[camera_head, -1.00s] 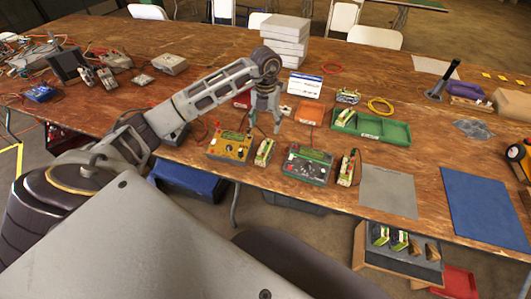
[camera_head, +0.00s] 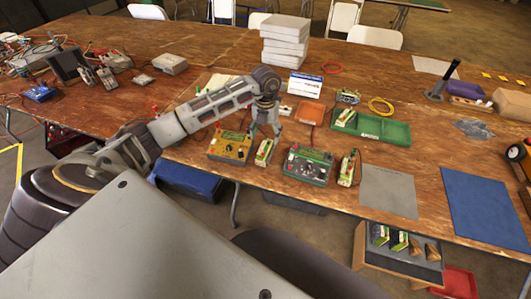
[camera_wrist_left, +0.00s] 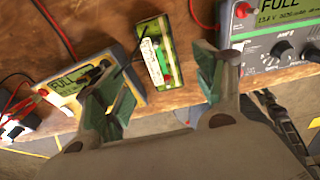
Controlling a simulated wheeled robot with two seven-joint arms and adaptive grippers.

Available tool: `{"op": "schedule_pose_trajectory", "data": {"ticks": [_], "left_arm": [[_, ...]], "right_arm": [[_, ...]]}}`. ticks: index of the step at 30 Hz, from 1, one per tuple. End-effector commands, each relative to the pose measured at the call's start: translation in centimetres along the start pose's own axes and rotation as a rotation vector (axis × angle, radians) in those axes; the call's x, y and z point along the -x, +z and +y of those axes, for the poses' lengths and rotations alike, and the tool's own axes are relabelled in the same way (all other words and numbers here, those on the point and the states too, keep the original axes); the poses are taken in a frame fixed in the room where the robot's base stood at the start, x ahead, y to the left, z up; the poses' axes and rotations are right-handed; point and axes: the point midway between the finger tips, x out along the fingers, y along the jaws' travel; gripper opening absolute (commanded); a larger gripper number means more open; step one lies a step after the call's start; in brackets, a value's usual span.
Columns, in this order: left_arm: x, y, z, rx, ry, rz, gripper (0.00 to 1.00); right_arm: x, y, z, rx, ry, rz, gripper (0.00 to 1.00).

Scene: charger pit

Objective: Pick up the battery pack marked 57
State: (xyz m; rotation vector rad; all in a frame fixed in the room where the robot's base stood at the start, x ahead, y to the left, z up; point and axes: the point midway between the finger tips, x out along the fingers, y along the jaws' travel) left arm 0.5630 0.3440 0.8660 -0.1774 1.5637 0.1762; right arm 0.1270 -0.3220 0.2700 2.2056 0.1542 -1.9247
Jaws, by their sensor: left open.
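My left gripper (camera_head: 265,130) is open just behind and above a green and white battery pack (camera_head: 264,153), which stands between the yellow charger and the dark green charger. In the left wrist view the pack (camera_wrist_left: 155,52) lies between the two spread fingers (camera_wrist_left: 167,82), and neither finger appears to touch it. Similar packs are beside the green charger (camera_head: 346,168), in the green tray (camera_head: 345,116) and in the open drawer (camera_head: 380,236). I cannot read the number 57 on any of them. My right gripper is not in view.
The yellow charger (camera_head: 230,147) and green charger (camera_head: 307,166) flank the pack closely, with wires nearby. A green tray (camera_head: 395,132), orange box (camera_head: 309,112) and stacked white boxes (camera_head: 285,40) stand behind. Grey (camera_head: 388,191) and blue mats (camera_head: 486,203) lie clear at right.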

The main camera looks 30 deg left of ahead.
Motion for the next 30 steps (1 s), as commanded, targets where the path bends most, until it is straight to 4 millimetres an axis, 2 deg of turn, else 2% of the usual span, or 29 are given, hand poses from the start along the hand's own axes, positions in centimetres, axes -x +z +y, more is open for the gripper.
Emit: {"op": "schedule_pose_trajectory", "data": {"ticks": [3, 7, 22, 30], "left_arm": [[-1.5, 0.0, 0.0, -0.001, 0.001, 0.002, 0.7], [-2.5, -0.1, 0.0, -0.001, 0.0, 0.002, 0.7], [-3.0, -0.1, 0.0, -0.001, 0.001, 0.001, 0.7], [-5.0, -0.6, -0.1, 0.0, 0.0, 0.003, 0.7]], "right_arm": [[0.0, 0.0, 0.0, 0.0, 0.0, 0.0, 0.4], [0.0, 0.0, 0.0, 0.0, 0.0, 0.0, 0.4], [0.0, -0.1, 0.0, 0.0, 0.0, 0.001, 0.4], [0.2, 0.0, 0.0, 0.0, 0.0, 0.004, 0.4]]}}
